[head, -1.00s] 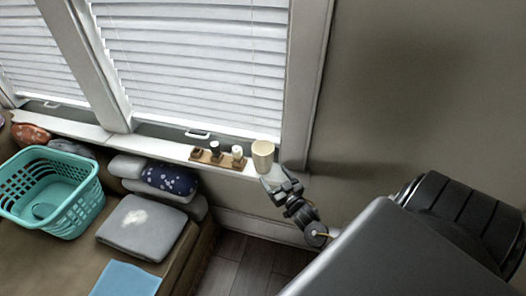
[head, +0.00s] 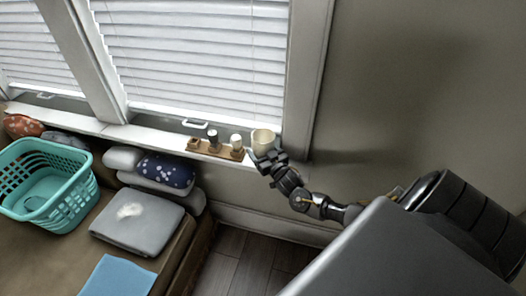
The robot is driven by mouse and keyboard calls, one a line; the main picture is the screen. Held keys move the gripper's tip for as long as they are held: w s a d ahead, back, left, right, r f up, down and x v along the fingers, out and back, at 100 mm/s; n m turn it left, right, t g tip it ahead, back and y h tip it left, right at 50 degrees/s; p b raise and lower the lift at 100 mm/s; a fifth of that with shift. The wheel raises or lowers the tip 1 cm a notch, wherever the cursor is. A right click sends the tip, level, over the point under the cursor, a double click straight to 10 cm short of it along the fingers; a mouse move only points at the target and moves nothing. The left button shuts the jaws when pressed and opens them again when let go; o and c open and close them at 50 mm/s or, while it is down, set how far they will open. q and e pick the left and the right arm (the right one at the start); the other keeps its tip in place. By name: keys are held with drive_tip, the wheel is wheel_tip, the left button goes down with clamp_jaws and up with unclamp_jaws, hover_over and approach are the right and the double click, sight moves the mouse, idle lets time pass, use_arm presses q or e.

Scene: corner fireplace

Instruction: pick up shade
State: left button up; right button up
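The shade (head: 263,138) is a small cream, cup-like piece standing upright at the right end of the white window sill. My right gripper (head: 267,159) is at the front of the shade, overlapping its lower part in the head view. The fingers are dark and small here, and I cannot tell whether they touch the shade or how far apart they are. The lower part of the shade is partly hidden by the gripper. My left gripper is not in view.
A wooden holder (head: 208,152) with small containers sits just left of the shade on the sill (head: 150,136). The window frame (head: 309,80) rises close on the right. Below are a teal basket (head: 62,212), a gray cushion (head: 135,222) and a navy dotted pillow (head: 166,171).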

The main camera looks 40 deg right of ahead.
drive_tip(key=shift+w, duration=0.1)
drive_tip(key=shift+r, duration=0.1)
drive_tip(key=c, duration=0.5)
